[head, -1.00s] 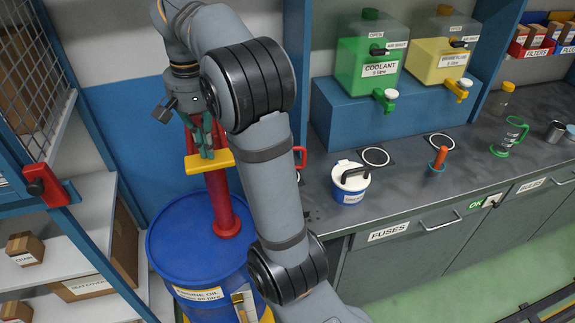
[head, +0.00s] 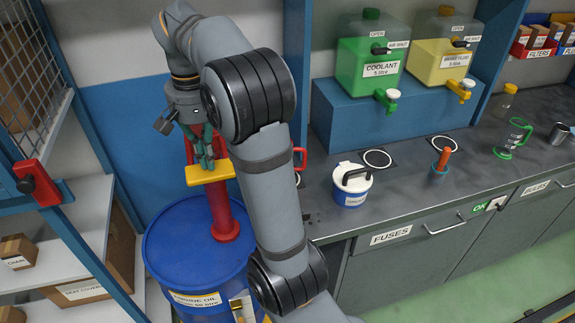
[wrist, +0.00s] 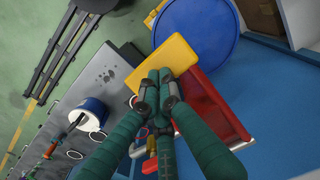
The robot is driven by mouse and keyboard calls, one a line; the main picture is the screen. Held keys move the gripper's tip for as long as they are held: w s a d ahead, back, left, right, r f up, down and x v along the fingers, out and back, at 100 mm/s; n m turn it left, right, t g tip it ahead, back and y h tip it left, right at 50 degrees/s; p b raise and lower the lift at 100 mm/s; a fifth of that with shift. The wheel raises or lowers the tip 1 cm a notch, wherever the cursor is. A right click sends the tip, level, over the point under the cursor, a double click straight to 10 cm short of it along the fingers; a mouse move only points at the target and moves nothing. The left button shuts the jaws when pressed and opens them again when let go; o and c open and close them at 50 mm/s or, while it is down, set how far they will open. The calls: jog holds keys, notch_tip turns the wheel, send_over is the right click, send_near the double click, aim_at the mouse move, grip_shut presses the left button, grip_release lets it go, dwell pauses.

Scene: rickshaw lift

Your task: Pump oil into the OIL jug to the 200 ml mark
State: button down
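The blue engine oil drum (head: 180,248) stands at the lower left in the head view, with the red pump (head: 229,222) upright on its lid. The pump's yellow handle plate (head: 210,174) is at its top. My gripper (head: 207,163) points down at this plate. In the wrist view its fingers (wrist: 158,77) are together, with their tips at the yellow plate (wrist: 178,56) and nothing seen between them. A red jug handle (head: 300,158) shows beside my arm on the bench. The jug itself is mostly hidden, so its label and oil level cannot be read.
On the bench stand a blue-and-white lidded can (head: 352,188), a clear jug with green handle (head: 514,138), an orange-handled tool (head: 441,160), and the coolant (head: 368,62) and yellow-fluid (head: 440,65) tanks. Shelving (head: 80,240) stands close at the left.

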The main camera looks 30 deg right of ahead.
notch_tip(320, 180, up, 11)
jog(key=p, duration=1.1)
jog(key=shift+f, duration=0.2)
jog(key=shift+f+b, duration=4.8)
jog(key=shift+f, duration=0.65)
jog(key=shift+r, duration=0.15)
notch_tip(320, 180, up, 11)
jog(key=p, duration=1.1)
jog(key=shift+f, duration=0.2)
